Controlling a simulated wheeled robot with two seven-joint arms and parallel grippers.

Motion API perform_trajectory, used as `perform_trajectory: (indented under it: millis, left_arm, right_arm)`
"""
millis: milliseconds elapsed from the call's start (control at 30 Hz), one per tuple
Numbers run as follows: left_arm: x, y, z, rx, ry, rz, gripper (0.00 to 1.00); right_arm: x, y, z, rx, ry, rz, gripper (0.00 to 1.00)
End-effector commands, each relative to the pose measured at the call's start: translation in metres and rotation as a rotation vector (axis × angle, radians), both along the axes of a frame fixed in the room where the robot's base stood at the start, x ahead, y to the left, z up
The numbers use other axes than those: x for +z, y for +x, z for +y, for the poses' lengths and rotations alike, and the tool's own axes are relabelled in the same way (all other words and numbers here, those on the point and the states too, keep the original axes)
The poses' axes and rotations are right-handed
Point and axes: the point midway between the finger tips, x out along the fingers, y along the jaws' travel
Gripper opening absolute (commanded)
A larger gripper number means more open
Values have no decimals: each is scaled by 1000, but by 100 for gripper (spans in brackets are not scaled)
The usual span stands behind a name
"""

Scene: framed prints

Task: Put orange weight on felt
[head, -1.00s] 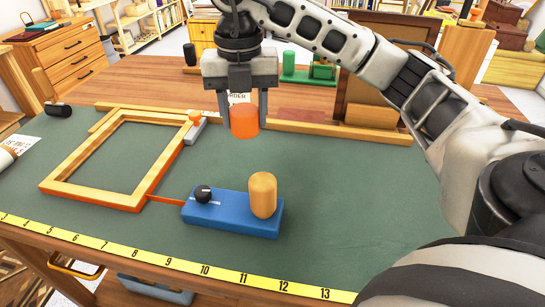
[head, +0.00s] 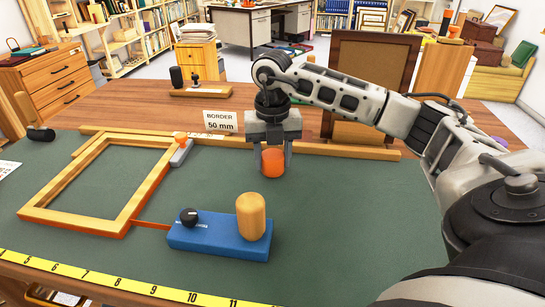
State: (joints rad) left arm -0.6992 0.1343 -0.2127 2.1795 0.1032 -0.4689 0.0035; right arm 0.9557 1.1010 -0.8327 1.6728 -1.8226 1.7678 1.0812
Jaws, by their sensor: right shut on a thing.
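The orange weight (head: 272,163) is a short orange cylinder. My right gripper (head: 272,158) is shut on it, fingers pointing down on either side. The weight is over the green felt (head: 330,210), right of the frame and behind the blue block; I cannot tell whether its underside touches the felt. My left gripper is not in view.
A wooden frame (head: 157,189) with orange lower edges lies on the felt at left. A blue block (head: 220,243) with a black knob and wooden peg (head: 251,216) stands in front. A wooden rail (head: 340,151) runs behind. The felt at right is clear.

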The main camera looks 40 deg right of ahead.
Motion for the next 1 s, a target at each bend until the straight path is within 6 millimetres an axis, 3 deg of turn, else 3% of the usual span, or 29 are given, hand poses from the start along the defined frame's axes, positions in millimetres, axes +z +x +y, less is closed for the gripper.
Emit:
perform_trajectory:
  millis: [433,467,533,833,1000]
  left_arm:
    - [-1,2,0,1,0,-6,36]
    - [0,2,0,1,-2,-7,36]
    - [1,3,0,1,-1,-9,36]
    - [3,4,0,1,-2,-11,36]
    - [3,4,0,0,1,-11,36]
  right_arm:
    - [-6,1,0,-1,1,-5,2]
    - [-7,0,0,0,1,-2,51]
    - [-7,0,0,0,0,-1,67]
    - [-4,0,0,0,1,-2,67]
    - [14,1,1,0,2,-6,67]
